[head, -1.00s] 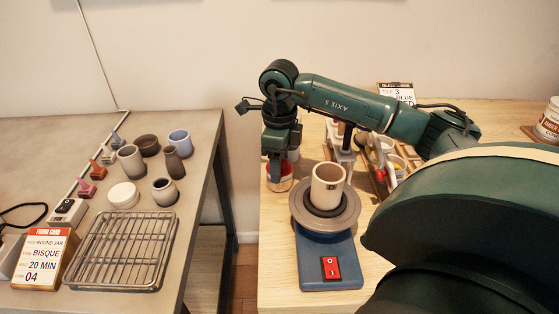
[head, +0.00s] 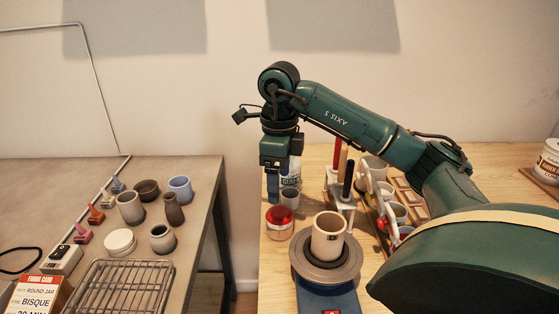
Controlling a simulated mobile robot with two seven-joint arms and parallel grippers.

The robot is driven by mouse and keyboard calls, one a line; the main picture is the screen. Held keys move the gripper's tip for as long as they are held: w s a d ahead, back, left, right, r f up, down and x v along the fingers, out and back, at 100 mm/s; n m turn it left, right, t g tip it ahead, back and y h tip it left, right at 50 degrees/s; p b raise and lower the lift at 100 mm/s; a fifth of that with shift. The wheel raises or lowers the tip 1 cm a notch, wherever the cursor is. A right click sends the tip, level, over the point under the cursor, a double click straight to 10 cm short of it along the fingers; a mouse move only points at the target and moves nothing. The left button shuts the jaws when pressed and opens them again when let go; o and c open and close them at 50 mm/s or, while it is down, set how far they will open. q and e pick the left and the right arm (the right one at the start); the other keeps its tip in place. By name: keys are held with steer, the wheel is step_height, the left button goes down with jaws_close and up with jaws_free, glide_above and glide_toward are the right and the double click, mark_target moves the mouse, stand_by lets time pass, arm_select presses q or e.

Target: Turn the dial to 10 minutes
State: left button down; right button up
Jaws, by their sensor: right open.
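No dial with minute marks can be made out in the head view. A small pale box with a dark top (head: 63,258) sits on the left table; I cannot tell what it is. My right gripper (head: 273,198) points down over the left edge of the right table, near a red-topped jar (head: 280,221) and left of a turntable (head: 305,268) bearing a cream cup (head: 328,236). It is open and seems to hold nothing. My left gripper is out of view.
The grey left table (head: 208,190) holds several pots, a wire rack (head: 120,285) and a firing card (head: 38,292) reading "BISQUE". A gap separates the tables. Tools in a stand (head: 340,195) and paint pots crowd the right table.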

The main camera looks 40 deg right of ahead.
step_height(320, 180, up, 4)
steer(key=shift+r+p, duration=0.1)
steer(key=shift+p, duration=0.45)
